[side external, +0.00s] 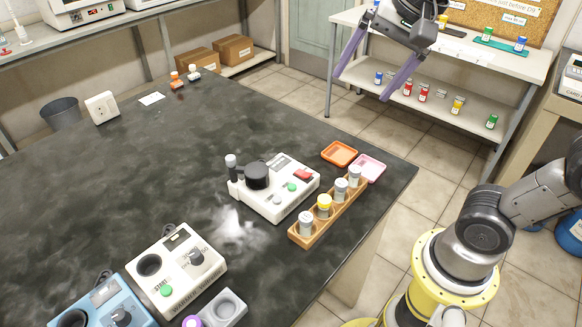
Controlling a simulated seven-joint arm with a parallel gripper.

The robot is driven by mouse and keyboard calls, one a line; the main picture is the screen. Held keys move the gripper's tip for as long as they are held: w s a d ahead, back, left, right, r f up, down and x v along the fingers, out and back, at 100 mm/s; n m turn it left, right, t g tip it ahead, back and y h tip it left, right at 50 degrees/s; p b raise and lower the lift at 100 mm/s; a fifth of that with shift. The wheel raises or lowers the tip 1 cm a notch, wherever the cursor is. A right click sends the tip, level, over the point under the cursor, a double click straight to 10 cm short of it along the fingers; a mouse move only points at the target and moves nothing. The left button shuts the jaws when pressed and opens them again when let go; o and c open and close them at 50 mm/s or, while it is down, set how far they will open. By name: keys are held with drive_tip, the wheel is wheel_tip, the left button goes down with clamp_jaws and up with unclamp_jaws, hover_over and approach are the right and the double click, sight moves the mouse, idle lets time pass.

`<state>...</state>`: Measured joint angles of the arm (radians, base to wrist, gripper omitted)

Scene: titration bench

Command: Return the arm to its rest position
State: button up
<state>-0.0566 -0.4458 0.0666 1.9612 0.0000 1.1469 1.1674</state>
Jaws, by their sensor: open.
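My gripper (374,64) is at the top of the side external view, high above the floor beyond the bench's back right corner. Its two purple fingers are spread apart with nothing between them. It is clear of the dark bench top (120,190) and touches nothing. The arm's upper links run out of the top of the picture.
A white device with a black knob (275,187) stands on the bench beside a wooden rack (329,212) of capped vials. Orange (339,153) and pink (369,168) trays lie near the right edge. A shelf unit (450,95) with small bottles stands behind my gripper.

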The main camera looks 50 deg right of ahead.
drive_tip(key=s+d+f+n, duration=0.1)
drive_tip(key=s+f+n, duration=0.8)
drive_tip(key=n, duration=0.3)
drive_tip(key=shift+s+d+f+n+t, duration=0.15)
drive_tip(key=shift+d+f+n+t, duration=0.1)
drive_tip(key=shift+f+n+t, duration=0.25)
